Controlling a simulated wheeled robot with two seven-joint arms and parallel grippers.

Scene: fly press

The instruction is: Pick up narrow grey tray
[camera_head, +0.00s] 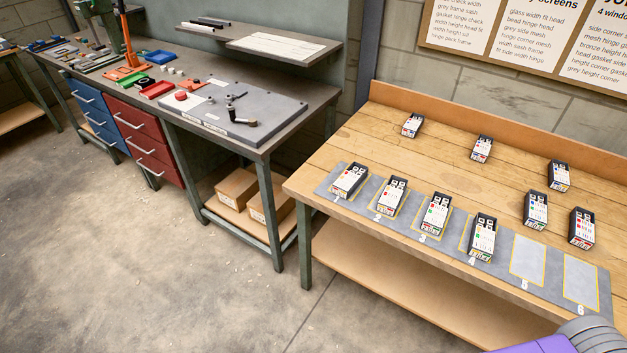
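I cannot single out a narrow grey tray with certainty. Small grey pieces (82,62) lie among other parts at the far left of the dark workbench, too small to tell apart. Narrow dark and light bars (206,22) lie on the raised shelf. Neither gripper is in view. A purple and grey part of my own arm shows at the bottom right corner, with its gripper out of the picture.
The dark workbench (262,143) holds a grey plate (265,122) with a crank handle, a red tray (157,89) and a green tray (133,78). The wooden table (440,160) bears a numbered grey mat (500,285) and several small labelled boxes. Open floor lies in front.

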